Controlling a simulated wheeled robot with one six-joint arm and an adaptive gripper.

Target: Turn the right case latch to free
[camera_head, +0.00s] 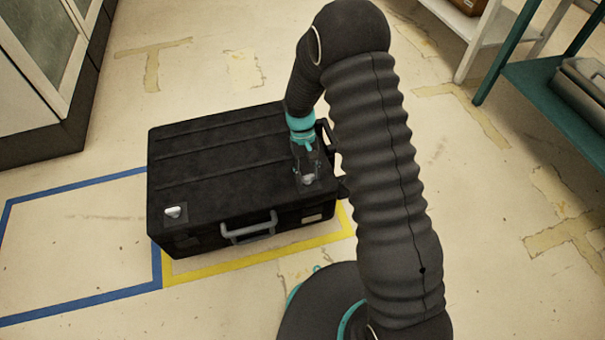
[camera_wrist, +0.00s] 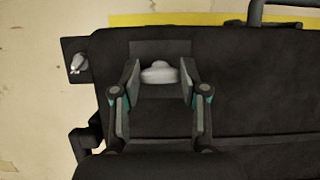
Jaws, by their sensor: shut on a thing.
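The black case (camera_head: 225,150) lies flat on the floor, with its grey front handle (camera_head: 249,228) facing me. My gripper (camera_head: 307,175) points down at the case's front right corner. There it is shut on the right case latch (camera_head: 308,179), a small light metal knob. In the wrist view the latch (camera_wrist: 159,73) sits on a dark plate between the two fingers of my gripper (camera_wrist: 159,80). The left latch (camera_head: 173,211) sits on its own plate at the front left corner. My arm hides the case's right edge in part.
A yellow floor outline (camera_head: 255,261) runs around the case's front, with a blue outline (camera_head: 80,312) to the left. A cabinet (camera_head: 40,70) stands at the back left. Teal shelving (camera_head: 545,90) stands at the right. The floor at the left is clear.

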